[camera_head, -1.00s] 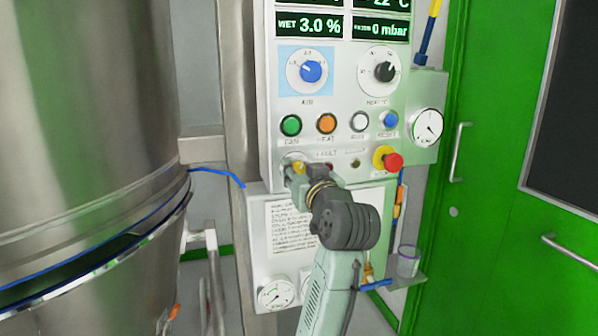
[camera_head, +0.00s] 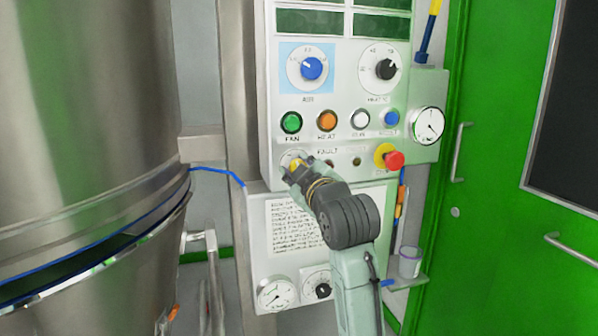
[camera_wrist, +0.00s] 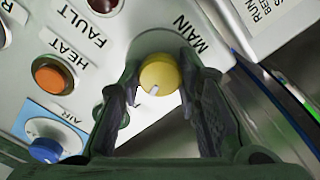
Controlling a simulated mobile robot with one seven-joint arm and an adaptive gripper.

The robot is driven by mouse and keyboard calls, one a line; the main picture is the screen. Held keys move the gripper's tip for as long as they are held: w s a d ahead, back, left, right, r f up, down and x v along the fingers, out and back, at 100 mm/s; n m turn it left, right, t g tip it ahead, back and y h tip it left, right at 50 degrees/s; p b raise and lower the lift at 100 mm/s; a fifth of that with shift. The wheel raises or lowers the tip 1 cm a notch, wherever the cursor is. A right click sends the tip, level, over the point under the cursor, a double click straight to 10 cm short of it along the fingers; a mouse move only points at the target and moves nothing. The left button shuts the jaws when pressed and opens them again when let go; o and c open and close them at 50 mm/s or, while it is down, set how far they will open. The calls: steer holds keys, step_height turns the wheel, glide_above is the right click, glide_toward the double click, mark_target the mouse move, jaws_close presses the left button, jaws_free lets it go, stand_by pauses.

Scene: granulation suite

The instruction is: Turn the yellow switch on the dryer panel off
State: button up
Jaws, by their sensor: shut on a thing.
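The yellow switch (camera_wrist: 159,77) is a round knob with a white pointer line, beside the word MAIN in the wrist view. Its pointer is toward the bottom of that view. In the head view the yellow switch (camera_head: 292,165) is mostly hidden at the lower left of the white dryer panel (camera_head: 342,100). My gripper (camera_wrist: 158,70) has one finger on each side of the knob and is shut on it. In the head view my gripper (camera_head: 297,169) reaches the panel from below right. The panel's displays (camera_head: 310,22) are dark.
A red emergency button (camera_head: 394,160) on a yellow base sits right of the switch. Fan (camera_head: 291,123) and heat (camera_head: 327,121) buttons are above. A steel vessel (camera_head: 90,120) fills the left side. A green door (camera_head: 500,200) is at the right.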

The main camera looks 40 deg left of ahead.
steer(key=shift+n, duration=1.1)
steer(key=o, duration=1.1)
steer(key=shift+o, duration=0.2)
steer(key=shift+s, duration=0.1)
steer(key=v, duration=1.2)
